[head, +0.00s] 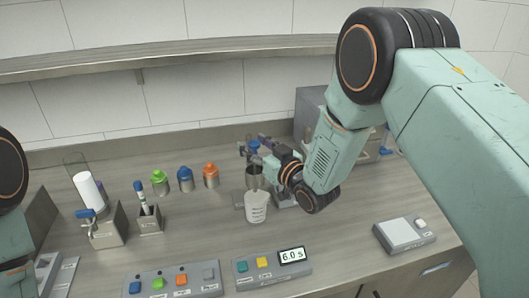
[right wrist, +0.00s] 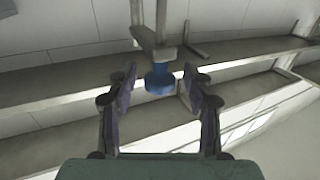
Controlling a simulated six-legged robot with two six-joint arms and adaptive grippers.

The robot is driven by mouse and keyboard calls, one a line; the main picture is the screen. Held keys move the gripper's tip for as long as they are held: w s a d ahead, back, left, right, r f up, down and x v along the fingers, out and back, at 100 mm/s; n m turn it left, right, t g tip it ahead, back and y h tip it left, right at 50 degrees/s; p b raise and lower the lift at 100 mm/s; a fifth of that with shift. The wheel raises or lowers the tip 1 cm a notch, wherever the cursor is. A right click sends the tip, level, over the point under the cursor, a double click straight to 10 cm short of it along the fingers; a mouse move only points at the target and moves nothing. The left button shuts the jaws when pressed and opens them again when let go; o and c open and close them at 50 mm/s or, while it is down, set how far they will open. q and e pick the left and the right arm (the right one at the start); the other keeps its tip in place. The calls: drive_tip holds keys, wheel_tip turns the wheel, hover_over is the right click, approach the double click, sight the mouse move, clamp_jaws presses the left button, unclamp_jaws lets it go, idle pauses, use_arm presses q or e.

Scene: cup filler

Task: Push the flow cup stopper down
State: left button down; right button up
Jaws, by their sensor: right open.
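The flow cup (head: 255,181) is a grey metal cup on a stand in the middle of the bench. Its stopper (head: 254,145) shows as a blue knob above the cup. A white measuring beaker (head: 257,208) stands below the cup. My right gripper (head: 250,148) is at the stopper's height, coming in from the right. In the right wrist view the fingers (right wrist: 160,72) are spread on either side of the blue stopper (right wrist: 159,82), with gaps visible on both sides. I cannot tell the depth between stopper and fingertips. My left gripper is out of view.
Green, blue and orange capped bottles (head: 185,180) stand left of the cup. A white cylinder (head: 88,192) and a marker holder (head: 150,218) are farther left. A button panel (head: 173,283), a timer box (head: 272,269) and a scale (head: 400,234) lie in front.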

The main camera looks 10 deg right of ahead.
drive_tip(key=v, duration=1.1)
drive_tip(key=shift+s+d, duration=0.15)
drive_tip(key=shift+s, duration=0.15)
drive_tip(key=shift+f, duration=0.1)
drive_tip(key=s+f+m+g+h, duration=0.1)
drive_tip(key=s+f+g, duration=0.1)
drive_tip(key=s+f, duration=0.2)
drive_tip(key=s+d+f+m+g+h, duration=0.1)
drive_tip(key=s+f+g, duration=0.2)
drive_tip(key=f, duration=0.6)
drive_tip(key=s+f+g+h, duration=0.2)
drive_tip(key=s+f+g, duration=0.1)
drive_tip(key=s+f, duration=0.3)
drive_tip(key=shift+s+d+f+m, duration=0.3)
drive_tip(key=shift+s+m, duration=0.1)
drive_tip(key=shift+s, duration=0.25)
drive_tip(key=s+d+f+m+g+h, duration=0.15)
drive_tip(key=s+f+g, duration=0.3)
drive_tip(key=s, duration=0.75)
drive_tip(key=s+d+f+m+g+h, duration=0.1)
drive_tip(key=s+d+f+g, duration=0.3)
drive_tip(key=s, duration=0.8)
wheel_tip(320, 180, down, 15)
drive_tip(key=a+b, duration=0.2)
drive_tip(key=b, duration=1.4)
drive_tip(key=shift+w+a+b, duration=0.3)
drive_tip(key=shift+w, duration=0.1)
